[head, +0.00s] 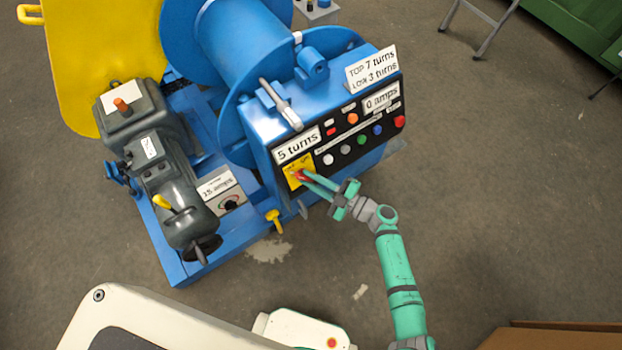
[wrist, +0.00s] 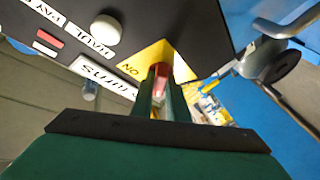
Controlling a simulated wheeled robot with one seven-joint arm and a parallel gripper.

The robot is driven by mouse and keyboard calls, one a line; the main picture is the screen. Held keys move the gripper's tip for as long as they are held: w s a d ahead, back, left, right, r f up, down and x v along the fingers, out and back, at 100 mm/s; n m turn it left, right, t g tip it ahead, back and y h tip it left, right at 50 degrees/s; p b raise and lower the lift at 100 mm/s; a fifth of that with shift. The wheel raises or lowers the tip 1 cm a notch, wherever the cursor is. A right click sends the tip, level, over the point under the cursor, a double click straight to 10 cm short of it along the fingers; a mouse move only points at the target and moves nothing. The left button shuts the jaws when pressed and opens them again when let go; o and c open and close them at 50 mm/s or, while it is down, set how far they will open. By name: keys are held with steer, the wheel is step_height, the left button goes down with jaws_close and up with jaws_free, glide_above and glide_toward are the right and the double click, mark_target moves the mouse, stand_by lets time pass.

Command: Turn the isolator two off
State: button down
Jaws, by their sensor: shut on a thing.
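The isolator is a red handle on a yellow plate (head: 293,182) at the lower left of the black control panel, under the "5 turns" label. In the wrist view the yellow plate (wrist: 146,62) shows the word "ON" beside the handle. My gripper (head: 303,177) reaches in from the right, and its green fingers are shut on the red handle (wrist: 157,72). The fingers hide much of the handle, so its exact angle is hard to tell. Which isolator number this is cannot be read.
Several coloured buttons sit on the panel (head: 330,170) above and right of the handle. A yellow lever (head: 273,217) sticks out below the panel. A grey motor (head: 165,175) stands at left on the blue frame (head: 180,268).

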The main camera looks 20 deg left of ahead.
steer(key=c, duration=1.7)
jaws_free()
steer(key=v, duration=1)
steer(key=shift+s+d, duration=0.1)
steer(key=shift+d, duration=0.25)
